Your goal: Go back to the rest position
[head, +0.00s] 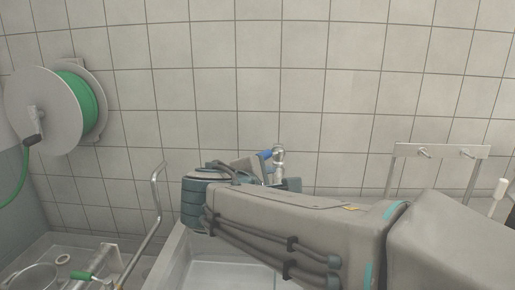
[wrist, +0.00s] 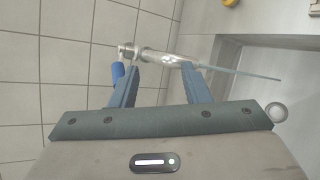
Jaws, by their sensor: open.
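My arm reaches from the lower right across the sink in the head view, and its wrist hides most of my gripper there. In the wrist view my gripper (wrist: 161,72) is open, with two blue fingers apart. A silver metal tap or valve (wrist: 158,57) crosses just beyond the fingertips, and it also shows in the head view (head: 279,161). Its blue lever (wrist: 118,74) is beside the left finger and shows in the head view too (head: 265,154). I cannot tell whether the fingers touch the metal. Nothing is seen held.
A pale sink (head: 217,273) lies under my arm. A bent metal pipe (head: 155,210) rises left of it. A hose reel (head: 75,103) with green hose is on the left wall. A rack with hooks (head: 441,152) stands at the right. The upper tiled wall is clear.

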